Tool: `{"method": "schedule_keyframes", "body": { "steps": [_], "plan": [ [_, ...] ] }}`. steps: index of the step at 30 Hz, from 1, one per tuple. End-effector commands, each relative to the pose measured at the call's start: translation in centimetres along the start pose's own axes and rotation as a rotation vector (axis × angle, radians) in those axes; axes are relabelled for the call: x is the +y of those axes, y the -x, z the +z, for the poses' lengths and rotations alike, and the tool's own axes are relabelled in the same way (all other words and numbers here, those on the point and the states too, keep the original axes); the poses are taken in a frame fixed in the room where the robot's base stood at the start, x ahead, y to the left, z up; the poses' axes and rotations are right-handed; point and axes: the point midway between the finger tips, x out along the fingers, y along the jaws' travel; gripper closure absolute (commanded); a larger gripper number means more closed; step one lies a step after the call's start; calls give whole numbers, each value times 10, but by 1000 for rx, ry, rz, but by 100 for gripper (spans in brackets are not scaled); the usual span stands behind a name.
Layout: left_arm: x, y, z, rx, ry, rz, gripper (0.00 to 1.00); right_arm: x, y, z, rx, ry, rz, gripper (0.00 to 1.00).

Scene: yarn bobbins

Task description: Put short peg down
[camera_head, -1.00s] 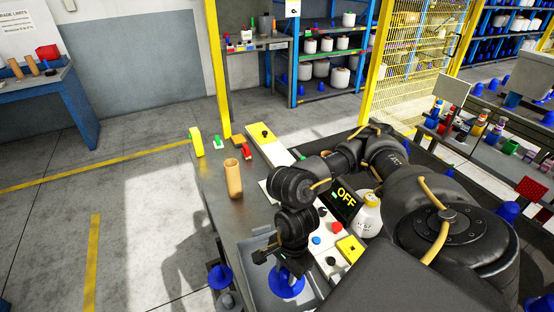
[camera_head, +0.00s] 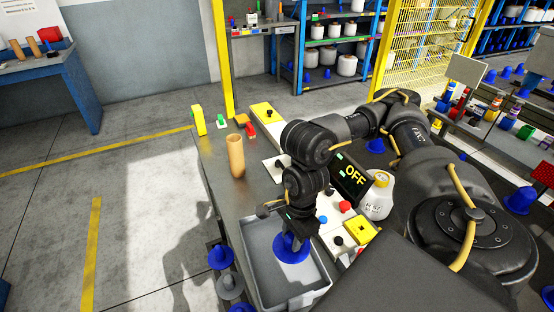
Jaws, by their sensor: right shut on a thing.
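The short peg (camera_head: 291,250) is blue with a wide round base. It is upright in my right gripper (camera_head: 293,228), base downward, over the grey tray (camera_head: 262,268) at the near end of the table. The gripper is shut on its upper part, which is mostly hidden by the fingers. I cannot tell whether the base touches the tray floor. My left gripper is not in view.
A tan tube (camera_head: 235,156) stands on the table beyond the tray. A control panel with a red button (camera_head: 345,207), a yellow box (camera_head: 362,233) and an OFF screen (camera_head: 352,176) lies right of the tray. Blue and grey pegs (camera_head: 221,257) sit along the left side.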

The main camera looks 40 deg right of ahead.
Motion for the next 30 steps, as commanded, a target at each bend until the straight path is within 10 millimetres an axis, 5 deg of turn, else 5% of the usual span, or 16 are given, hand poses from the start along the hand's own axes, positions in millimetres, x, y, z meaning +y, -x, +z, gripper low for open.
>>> {"method": "schedule_keyframes", "body": {
  "steps": [4, 8, 18, 30],
  "plan": [
    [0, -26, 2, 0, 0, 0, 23, -10, -9, -2, -2, -1, -5, 98],
    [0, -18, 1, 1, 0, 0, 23, -30, -13, -3, 0, -8, 2, 98],
    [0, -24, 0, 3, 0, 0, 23, -67, -56, -10, 0, -4, 3, 98],
    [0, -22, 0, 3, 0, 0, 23, -80, -71, -13, 0, -3, 1, 98]
  ]
}}
